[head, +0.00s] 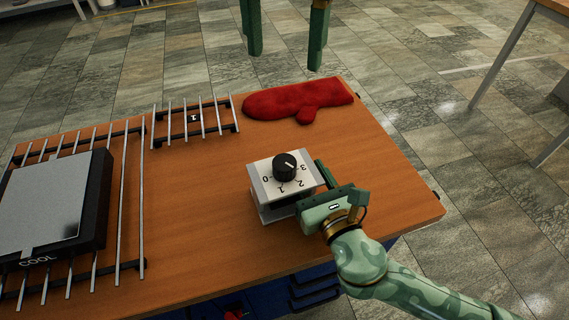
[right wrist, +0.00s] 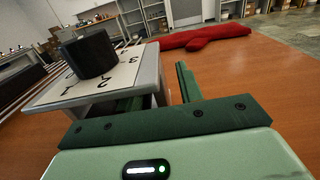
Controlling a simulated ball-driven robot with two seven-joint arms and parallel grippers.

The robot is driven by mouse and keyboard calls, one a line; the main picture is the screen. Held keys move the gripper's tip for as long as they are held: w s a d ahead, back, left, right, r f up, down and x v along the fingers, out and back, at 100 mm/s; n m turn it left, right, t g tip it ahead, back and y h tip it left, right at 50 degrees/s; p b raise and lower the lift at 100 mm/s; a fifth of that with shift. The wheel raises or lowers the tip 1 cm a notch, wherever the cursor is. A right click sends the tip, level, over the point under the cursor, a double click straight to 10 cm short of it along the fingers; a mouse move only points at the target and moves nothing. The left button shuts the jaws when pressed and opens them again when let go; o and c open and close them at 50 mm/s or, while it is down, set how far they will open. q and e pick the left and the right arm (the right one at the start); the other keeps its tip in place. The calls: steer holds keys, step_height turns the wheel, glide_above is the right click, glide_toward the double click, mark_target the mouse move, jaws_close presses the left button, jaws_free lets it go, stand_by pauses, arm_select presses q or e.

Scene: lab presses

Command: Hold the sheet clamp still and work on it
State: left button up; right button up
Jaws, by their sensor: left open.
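The sheet clamp (head: 270,170) stands on the wooden table near its front edge. It has a pale top plate marked 0 to 3 and a black knob (head: 285,165); the knob's white mark points roughly toward 3. In the right wrist view the clamp's top plate (right wrist: 120,82) and knob (right wrist: 92,54) fill the left. My right gripper (head: 305,188) is at the clamp's right side. One finger reaches under the top plate, and the other is outside with a visible gap. My left gripper (head: 286,58) is open and empty, beyond the table's far edge and away from the clamp.
A red oven mitt (head: 290,101) lies at the back of the table (head: 200,225). A metal rack (head: 120,215) at the left bears a black-framed plate labelled COOL (head: 45,205). A smaller rack (head: 200,120) stands behind. The tabletop right of the mitt is clear.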

steer(key=v, duration=1.2)
